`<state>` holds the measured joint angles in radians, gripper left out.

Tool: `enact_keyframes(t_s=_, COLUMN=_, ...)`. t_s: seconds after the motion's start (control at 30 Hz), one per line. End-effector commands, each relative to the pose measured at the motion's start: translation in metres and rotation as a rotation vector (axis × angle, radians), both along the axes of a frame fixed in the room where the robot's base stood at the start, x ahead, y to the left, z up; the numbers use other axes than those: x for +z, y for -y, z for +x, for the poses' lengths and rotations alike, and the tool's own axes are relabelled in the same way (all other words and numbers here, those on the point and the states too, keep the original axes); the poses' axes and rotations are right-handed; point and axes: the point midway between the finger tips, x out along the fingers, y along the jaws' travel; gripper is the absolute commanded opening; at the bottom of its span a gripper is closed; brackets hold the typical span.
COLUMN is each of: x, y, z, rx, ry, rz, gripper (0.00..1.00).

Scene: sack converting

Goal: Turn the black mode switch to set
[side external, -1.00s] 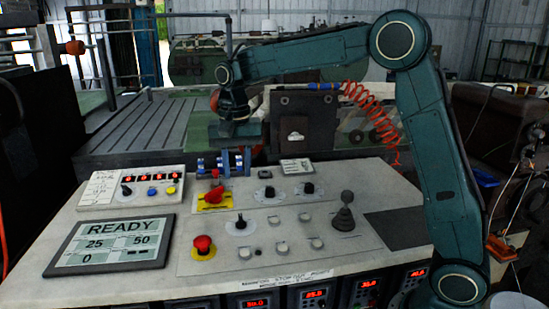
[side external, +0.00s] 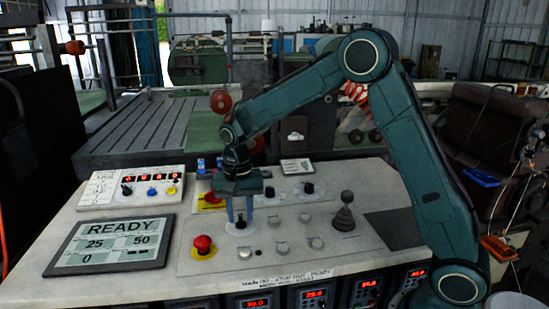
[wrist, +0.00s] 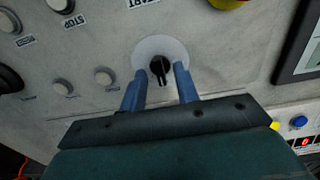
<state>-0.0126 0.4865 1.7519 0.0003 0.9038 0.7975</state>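The black mode switch (side external: 240,225) is a small knob on a white round plate on the sloping control panel. In the wrist view the black knob (wrist: 160,68) shows clearly on its white plate (wrist: 146,50), its pointer end aimed toward my gripper. My gripper (side external: 240,217) points down over it, its two blue fingers standing apart on either side of the knob. In the wrist view my gripper (wrist: 159,77) is open, with a gap between each finger and the knob. Contact is not visible. The "set" marking is not readable.
A red mushroom button (side external: 203,243) stands close at the front left. A READY display (side external: 110,243) lies farther left. Two black knobs stand behind to the right, including one (side external: 308,188). Several pale buttons (side external: 316,243) and a tall joystick (side external: 345,213) are to the right.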

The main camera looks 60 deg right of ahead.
Motion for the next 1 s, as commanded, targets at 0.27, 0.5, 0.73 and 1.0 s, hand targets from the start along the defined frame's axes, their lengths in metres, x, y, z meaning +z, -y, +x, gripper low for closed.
enact_keyframes(t_s=0.27, x=-0.0041, y=0.0, z=-0.0001, rx=0.0, ry=-0.001, rz=0.001, gripper=0.31)
enact_keyframes(t_s=0.5, x=-0.0039, y=0.0, z=-0.0001, rx=0.0, ry=0.0, rz=0.0, gripper=0.03)
enact_keyframes(t_s=0.73, x=-0.0037, y=0.0001, z=-0.0001, rx=0.002, ry=0.0, rz=0.0, gripper=0.0)
enact_keyframes(t_s=1.0, x=-0.0036, y=0.0001, z=0.0, rx=0.049, ry=0.0, rz=0.0, gripper=0.0)
